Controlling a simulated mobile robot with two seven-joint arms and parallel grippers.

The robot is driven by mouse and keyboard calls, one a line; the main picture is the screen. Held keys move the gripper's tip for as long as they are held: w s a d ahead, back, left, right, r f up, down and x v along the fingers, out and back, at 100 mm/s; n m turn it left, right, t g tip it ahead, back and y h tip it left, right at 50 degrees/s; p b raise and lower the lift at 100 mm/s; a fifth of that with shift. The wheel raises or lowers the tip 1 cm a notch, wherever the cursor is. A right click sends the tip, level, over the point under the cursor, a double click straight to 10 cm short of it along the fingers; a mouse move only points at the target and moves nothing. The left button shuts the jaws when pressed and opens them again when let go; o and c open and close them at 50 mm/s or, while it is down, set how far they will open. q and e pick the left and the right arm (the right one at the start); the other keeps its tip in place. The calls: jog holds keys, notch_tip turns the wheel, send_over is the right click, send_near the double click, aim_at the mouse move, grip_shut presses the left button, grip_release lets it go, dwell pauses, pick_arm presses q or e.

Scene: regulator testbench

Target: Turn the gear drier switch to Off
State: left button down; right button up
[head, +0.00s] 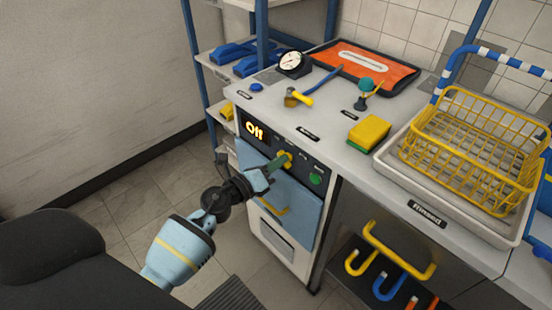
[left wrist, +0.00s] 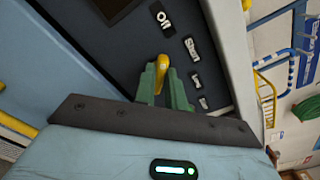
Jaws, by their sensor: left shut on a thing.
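The gear drier is the blue-doored unit under the counter, with a dark control panel (head: 304,165) across its top. In the left wrist view the fingers (left wrist: 162,82) are shut on the yellow switch. The fingers partly hide the switch. My right gripper is not in view.
A green button (head: 315,180) is right of the switch. The blue door (head: 300,207) with a yellow handle is below. On the counter are a gauge (head: 292,63), a yellow-green sponge (head: 369,132) and a yellow basket (head: 470,150). Floor at left is clear.

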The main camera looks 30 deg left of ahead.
pick_arm(q)
jog(key=shift+r+n, duration=0.1)
jog(key=shift+n, duration=0.3)
jog(key=shift+p, duration=0.3)
jog(key=c, duration=1.5)
grip_release()
jog(key=shift+o, duration=0.2)
jog(key=v, duration=0.8)
